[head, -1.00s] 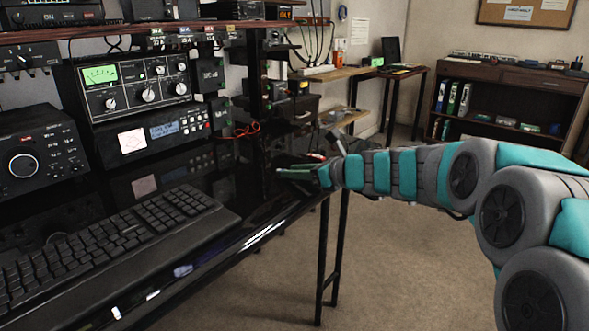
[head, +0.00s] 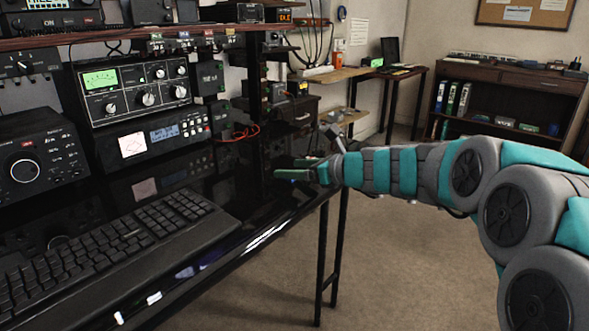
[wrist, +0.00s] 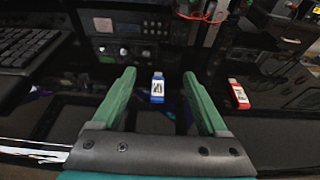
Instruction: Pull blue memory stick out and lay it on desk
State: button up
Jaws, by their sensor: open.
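The blue memory stick (wrist: 158,90) shows in the wrist view, with a pale label and its metal plug end pointing away. My gripper (wrist: 159,76) is open, with one green finger on each side of the stick and a gap on both sides. The plug end looks bare, with no socket visible around it; I cannot tell whether the stick rests on the dark desk. In the head view my gripper (head: 290,172) is low over the right end of the black desk (head: 225,232), where the stick is too small to make out surely.
A red memory stick (wrist: 239,95) is right of my gripper in the wrist view. A keyboard (head: 120,250) takes up the desk's front left. Radio units (head: 135,88) and a shelf post (head: 256,110) stand behind. The glossy desk between keyboard and gripper is mostly clear.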

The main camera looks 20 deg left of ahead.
jog(key=shift+d, duration=0.1)
jog(key=v, duration=0.7)
jog(key=shift+s+d+r, duration=0.15)
jog(key=shift+d, duration=0.1)
jog(key=shift+r+p, duration=1.3)
jog(key=shift+p, duration=0.2)
jog(key=shift+r, duration=2.2)
jog(key=s+d+f+n+g+h, duration=0.25)
jog(key=s+d+f+n, duration=0.3)
jog(key=s, duration=0.35)
jog(key=s+d+f+n+g+h, duration=0.1)
jog(key=s+d+f+n+h, duration=0.2)
jog(key=s+d+f+n, duration=0.5)
jog(key=s+d+f+n+g+h, duration=0.25)
jog(key=s+f, duration=0.25)
jog(key=s, duration=0.6)
jog(key=s+d+f+n+h, duration=0.2)
jog(key=s+d+n, duration=0.1)
jog(key=s+d, duration=0.3)
jog(key=s+d+f+n+g+h, duration=0.1)
jog(key=s+d+f+n+h, duration=0.1)
jog(key=s+d, duration=0.3)
jog(key=shift+s+d+f+n+h, duration=0.25)
jog(key=shift+s+d+n+h, duration=0.1)
jog(key=shift+d+n+h, duration=0.5)
